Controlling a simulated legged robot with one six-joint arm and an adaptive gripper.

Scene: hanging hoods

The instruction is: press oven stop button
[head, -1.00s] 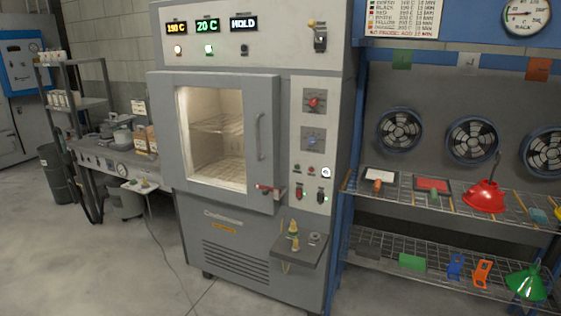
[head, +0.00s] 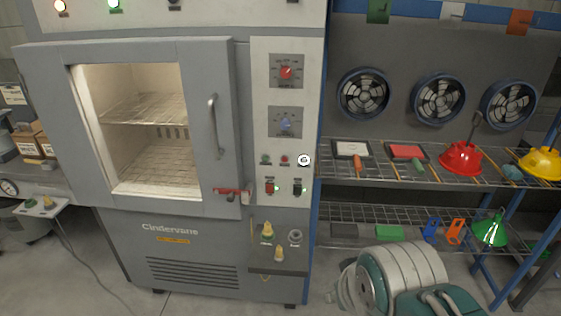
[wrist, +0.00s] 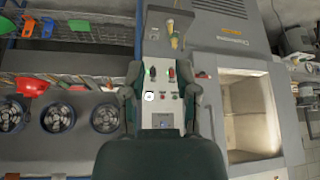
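The oven (head: 205,225) stands at the left of the head view, its door shut and its lit inside showing wire racks. Its control panel (head: 258,100) carries a small red button (head: 285,159) between a green button (head: 265,159) and a white round dial (head: 304,160). In the wrist view, which is upside down, the red button (wrist: 163,95) shows small between the two fingers of my gripper (wrist: 162,84). The fingers are spread, with nothing between them. My gripper faces the panel and appears apart from it; the exact distance is unclear.
A red rocker switch (head: 270,188) and a black one (head: 298,188) sit below the buttons. The door handle (head: 213,125) and red latch (head: 230,191) stick out beside the panel. A small shelf (head: 278,262) juts out below. A wire rack (head: 400,182) stands at the right.

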